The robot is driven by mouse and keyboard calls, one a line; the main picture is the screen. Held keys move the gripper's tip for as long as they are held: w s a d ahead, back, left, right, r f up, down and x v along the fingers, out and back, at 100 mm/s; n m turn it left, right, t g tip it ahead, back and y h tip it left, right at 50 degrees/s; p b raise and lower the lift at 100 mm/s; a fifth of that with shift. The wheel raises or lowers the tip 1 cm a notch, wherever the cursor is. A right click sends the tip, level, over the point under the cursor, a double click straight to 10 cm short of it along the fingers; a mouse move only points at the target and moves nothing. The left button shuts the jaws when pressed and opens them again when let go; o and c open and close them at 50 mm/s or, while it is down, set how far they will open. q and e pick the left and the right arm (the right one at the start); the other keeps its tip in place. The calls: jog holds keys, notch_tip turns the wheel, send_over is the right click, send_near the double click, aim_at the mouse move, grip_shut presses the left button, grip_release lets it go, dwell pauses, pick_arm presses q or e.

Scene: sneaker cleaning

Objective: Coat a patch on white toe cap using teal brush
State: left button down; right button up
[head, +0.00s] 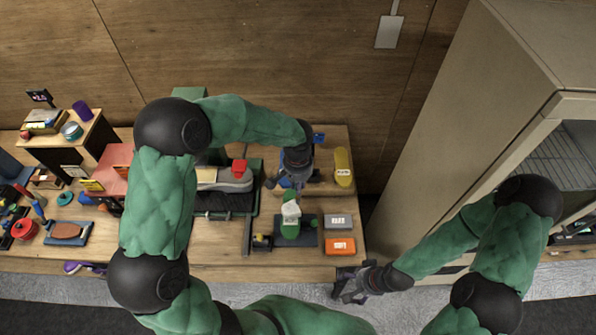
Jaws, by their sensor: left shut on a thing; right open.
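The grey sneaker (207,176) lies on a dark stand on the table, its pale toe end (235,184) pointing right and its left part hidden behind my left arm. A red piece (239,168) sits on top of it. My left gripper (284,183) points down to the right of the toe, apart from it. It is shut on a small bluish thing, mostly hidden by the fingers; I cannot tell clearly that this is the teal brush. My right gripper (347,291) is open and empty, off the table's front right corner.
A green and white item (290,228) stands on a dark mat (309,238). A grey box (338,221), an orange box (340,246) and a yellow brush-like item (343,167) are at right. Several tools crowd the left. A tall cabinet (440,130) stands right.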

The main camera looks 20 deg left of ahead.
pick_arm(q)
jog(key=shift+r, duration=0.55)
jog(key=shift+w+d+r+p, duration=0.2)
jog(key=shift+w+r+p, duration=0.05)
jog(key=shift+r+p, duration=0.4)
jog(key=shift+r, duration=0.4)
jog(key=shift+s+a+r+p, duration=0.1)
jog(key=shift+s+r+p, duration=0.1)
jog(key=shift+r+p, duration=0.35)
jog(key=shift+w, duration=0.15)
